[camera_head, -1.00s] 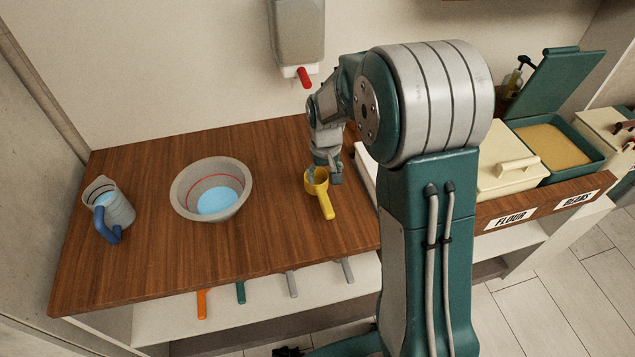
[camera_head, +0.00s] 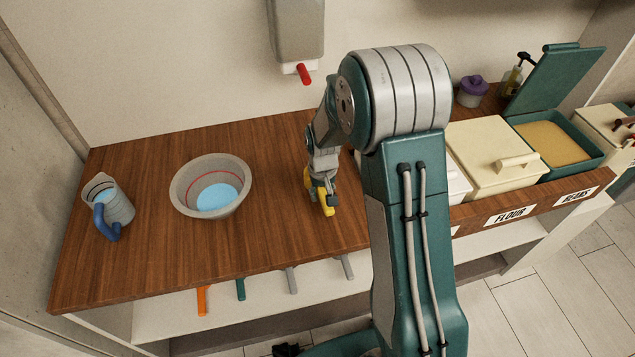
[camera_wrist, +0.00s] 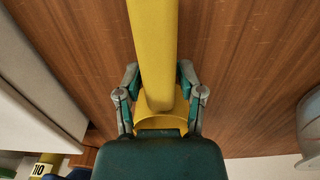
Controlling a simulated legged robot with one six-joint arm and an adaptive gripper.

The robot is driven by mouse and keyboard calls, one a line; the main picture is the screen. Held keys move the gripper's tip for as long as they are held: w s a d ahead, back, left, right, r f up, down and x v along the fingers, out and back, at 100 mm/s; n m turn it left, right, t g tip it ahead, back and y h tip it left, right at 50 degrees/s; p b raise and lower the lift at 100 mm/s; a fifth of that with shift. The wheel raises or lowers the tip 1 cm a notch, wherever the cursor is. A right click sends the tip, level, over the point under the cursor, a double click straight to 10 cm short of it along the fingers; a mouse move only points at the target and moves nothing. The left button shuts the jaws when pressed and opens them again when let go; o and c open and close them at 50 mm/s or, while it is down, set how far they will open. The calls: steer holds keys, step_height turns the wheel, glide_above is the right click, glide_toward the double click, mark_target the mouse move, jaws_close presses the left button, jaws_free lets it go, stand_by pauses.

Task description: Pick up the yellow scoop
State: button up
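The yellow scoop (camera_head: 328,205) lies on the wooden counter, right of the grey bowl, its handle toward the front edge. My gripper (camera_head: 322,186) is down over it and hides part of its cup. In the wrist view the scoop's handle (camera_wrist: 153,40) runs up the middle and its cup is partly hidden by my gripper's body. My gripper's fingers (camera_wrist: 159,72) stand spread on both sides of the handle, with narrow gaps visible. The gripper looks open, and the scoop is not visibly lifted.
The grey bowl (camera_head: 186,204) with blue liquid and a jug with a blue handle (camera_head: 121,208) stand on the left. A dispenser with a red spout (camera_head: 297,40) hangs on the wall behind. Cream bins (camera_head: 490,135) stand at the right. The counter between bowl and scoop is clear.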

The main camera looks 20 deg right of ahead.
jaws_close()
